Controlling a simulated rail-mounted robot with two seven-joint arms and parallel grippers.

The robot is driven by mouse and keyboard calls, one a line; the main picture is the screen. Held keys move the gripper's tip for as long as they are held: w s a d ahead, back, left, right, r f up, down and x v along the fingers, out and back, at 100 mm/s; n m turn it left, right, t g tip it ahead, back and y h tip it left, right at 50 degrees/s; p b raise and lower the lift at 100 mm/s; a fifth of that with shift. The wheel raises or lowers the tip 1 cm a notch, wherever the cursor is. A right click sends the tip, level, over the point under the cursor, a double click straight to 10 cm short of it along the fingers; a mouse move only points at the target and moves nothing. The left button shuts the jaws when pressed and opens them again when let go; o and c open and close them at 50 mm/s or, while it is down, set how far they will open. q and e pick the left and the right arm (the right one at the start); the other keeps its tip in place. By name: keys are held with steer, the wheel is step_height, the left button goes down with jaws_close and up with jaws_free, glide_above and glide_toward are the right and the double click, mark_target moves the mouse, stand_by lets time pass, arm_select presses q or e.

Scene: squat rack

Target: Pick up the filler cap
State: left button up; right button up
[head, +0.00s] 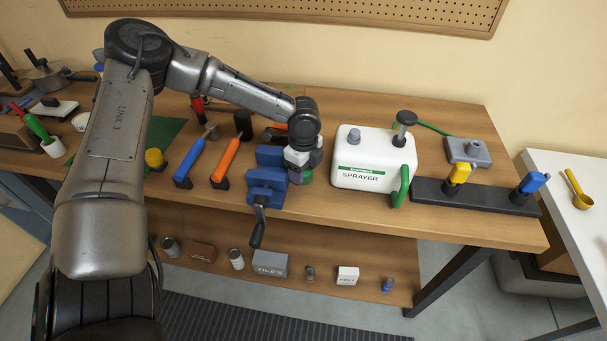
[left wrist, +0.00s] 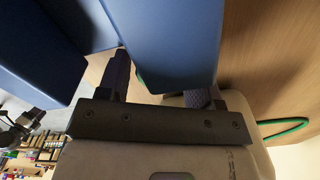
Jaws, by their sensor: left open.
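The white sprayer (head: 374,168) stands on the bench right of the vise. A small grey cap (head: 354,135) on its top left looks like the filler cap, with nothing gripping it. My left gripper (head: 303,173) is open beside the blue vise (head: 267,182), left of the sprayer; its fingertips are mostly hidden in the head view. In the left wrist view the open fingers (left wrist: 162,84) reach towards the blue vise body (left wrist: 165,40), which fills much of the picture. A small green part (left wrist: 146,84) shows between them; I cannot tell what it is. My right gripper is not in view.
A black pump knob (head: 405,118) stands on the sprayer's right, with a green hose (head: 435,129) behind. A dark rack (head: 487,196) with yellow and blue valves lies farther right. Blue (head: 190,160) and orange-handled (head: 226,159) tools lie left of the vise. The lower shelf holds several small items.

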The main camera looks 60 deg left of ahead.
arm_select(q)
steer(key=c, duration=0.7)
steer(key=shift+o, duration=0.2)
